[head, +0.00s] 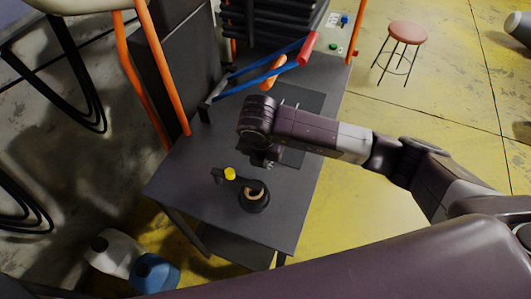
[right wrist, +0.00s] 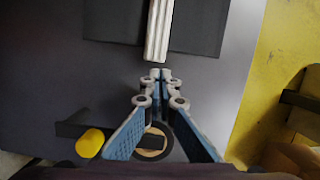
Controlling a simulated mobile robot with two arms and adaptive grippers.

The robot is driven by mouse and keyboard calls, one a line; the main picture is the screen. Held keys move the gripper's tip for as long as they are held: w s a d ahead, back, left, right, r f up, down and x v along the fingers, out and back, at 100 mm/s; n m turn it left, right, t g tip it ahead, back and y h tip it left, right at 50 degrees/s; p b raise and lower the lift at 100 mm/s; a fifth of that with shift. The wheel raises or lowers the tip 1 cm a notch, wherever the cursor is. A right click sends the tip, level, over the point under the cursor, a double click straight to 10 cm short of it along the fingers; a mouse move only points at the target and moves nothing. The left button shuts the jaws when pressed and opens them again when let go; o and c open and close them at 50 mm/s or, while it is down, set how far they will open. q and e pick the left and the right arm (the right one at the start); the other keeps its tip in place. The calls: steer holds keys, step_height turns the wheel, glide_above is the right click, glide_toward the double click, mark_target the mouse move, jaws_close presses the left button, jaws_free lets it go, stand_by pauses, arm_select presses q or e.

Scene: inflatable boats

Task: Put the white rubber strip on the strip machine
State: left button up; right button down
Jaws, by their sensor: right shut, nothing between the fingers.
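The white rubber strip (right wrist: 159,30) lies lengthwise on a dark flat plate (right wrist: 212,28) in the right wrist view, its upper end cut off by the frame. My right gripper (right wrist: 160,73) is shut and empty, its blue-padded fingers meeting just short of the strip's near end. In the head view my right gripper (head: 264,162) hangs over the grey machine table (head: 190,165), and my arm hides most of the strip. This table, with its orange frame and stacked black plates (head: 262,22), looks like the strip machine. My left gripper is not in view.
A black holder with a yellow knob (head: 230,174) and a round ring stands near the table's front corner. A red-handled blue lever (head: 265,77) crosses behind my arm. White and blue jugs (head: 154,272) stand on the floor. A red stool (head: 408,32) is at back right.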

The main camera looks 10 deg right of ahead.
steer(key=shift+x, duration=1.15)
steer(key=shift+w+d+f+b, duration=0.1)
steer(key=shift+w+d+b, duration=0.15)
steer(key=shift+w+b, duration=0.2)
steer(key=shift+w+d+f+b, duration=0.15)
steer(key=shift+w+d+b, duration=0.05)
steer(key=shift+w+b, duration=0.2)
steer(key=shift+w+d+r, duration=0.1)
steer(key=shift+w+d, duration=0.1)
steer(key=shift+w, duration=0.2)
steer(key=shift+w+r, duration=0.1)
